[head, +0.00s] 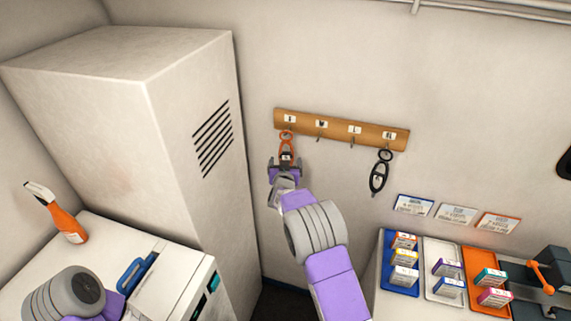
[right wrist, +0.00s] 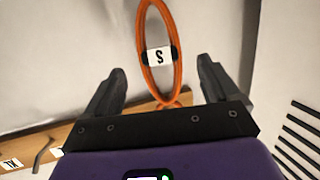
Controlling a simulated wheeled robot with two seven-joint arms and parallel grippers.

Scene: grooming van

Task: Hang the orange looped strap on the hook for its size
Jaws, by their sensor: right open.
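The orange looped strap (head: 287,137) is at the leftmost hook position of the wooden hook rail (head: 340,131), and its small upper loop appears to hang there. The hook itself is hard to make out behind it. In the right wrist view the strap's long loop (right wrist: 143,22) carries a white tag marked S. My right gripper (head: 286,168) is just below the rail, at the strap. Its fingers (right wrist: 160,90) are apart, one on each side of the strap, with gaps visible. My left arm shows at the lower left, but its gripper is out of view.
A black looped strap (head: 380,172) hangs on the rightmost hook, labelled XL. The two middle hooks are empty. A tall beige cabinet (head: 150,110) stands left of my right arm. Coloured trays (head: 443,295) with small boxes sit at lower right. An orange spray bottle (head: 66,222) stands left.

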